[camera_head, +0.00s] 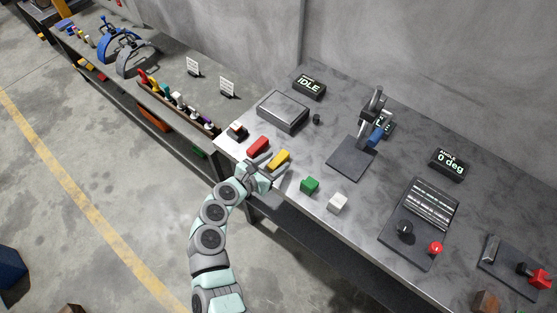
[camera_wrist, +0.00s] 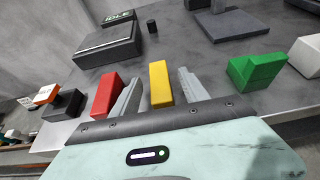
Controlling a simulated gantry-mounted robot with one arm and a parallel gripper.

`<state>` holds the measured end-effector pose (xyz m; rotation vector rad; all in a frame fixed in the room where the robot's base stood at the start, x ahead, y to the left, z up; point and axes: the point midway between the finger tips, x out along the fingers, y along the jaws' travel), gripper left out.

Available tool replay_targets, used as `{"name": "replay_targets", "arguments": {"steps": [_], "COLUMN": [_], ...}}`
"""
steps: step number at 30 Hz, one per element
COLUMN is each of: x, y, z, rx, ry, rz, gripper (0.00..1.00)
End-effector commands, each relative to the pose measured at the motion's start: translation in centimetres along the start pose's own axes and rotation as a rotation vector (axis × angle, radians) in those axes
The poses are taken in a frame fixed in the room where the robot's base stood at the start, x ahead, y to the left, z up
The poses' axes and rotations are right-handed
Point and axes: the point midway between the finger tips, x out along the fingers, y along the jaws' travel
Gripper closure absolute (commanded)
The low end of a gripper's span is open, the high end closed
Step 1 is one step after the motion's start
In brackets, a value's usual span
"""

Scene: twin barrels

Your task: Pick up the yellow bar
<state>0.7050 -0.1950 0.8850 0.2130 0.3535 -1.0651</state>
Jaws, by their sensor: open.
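The yellow bar (camera_head: 279,159) lies near the front edge of the grey workbench (camera_head: 311,221). In the wrist view the yellow bar (camera_wrist: 160,84) sits between the two open fingers of my gripper (camera_wrist: 158,92), with a gap visible on each side. In the head view my gripper (camera_head: 262,170) is at the front edge of the bench, just short of the bar. Whether the fingertips reach beside the bar or stay above it is unclear.
A red block (camera_wrist: 106,94) is close to my gripper's left finger. A green block (camera_wrist: 256,70) and a white block (camera_head: 338,202) stand to the right. A grey box (camera_head: 283,111) and a small black cylinder (camera_head: 316,119) are behind the bar.

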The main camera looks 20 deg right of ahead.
Motion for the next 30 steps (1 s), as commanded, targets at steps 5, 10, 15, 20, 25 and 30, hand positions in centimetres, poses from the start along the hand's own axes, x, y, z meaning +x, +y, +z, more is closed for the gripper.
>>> {"name": "replay_targets", "arguments": {"steps": [5,10,15,20,25,30], "x": [2.0,2.2,2.2,2.2,2.2,2.2], "y": [0.1,0.0,0.0,0.0,0.0,0.0], "z": [0.1,0.0,0.0,0.0,0.0,0.0], "rx": [-0.001,0.0,-0.001,-0.001,-0.001,-0.001], "ry": [-0.002,0.0,0.0,0.0,0.0,-0.001], "rz": [0.001,0.0,0.0,0.0,0.0,0.0], "gripper": [0.47,0.47,0.54,0.67,0.81,0.95]}}
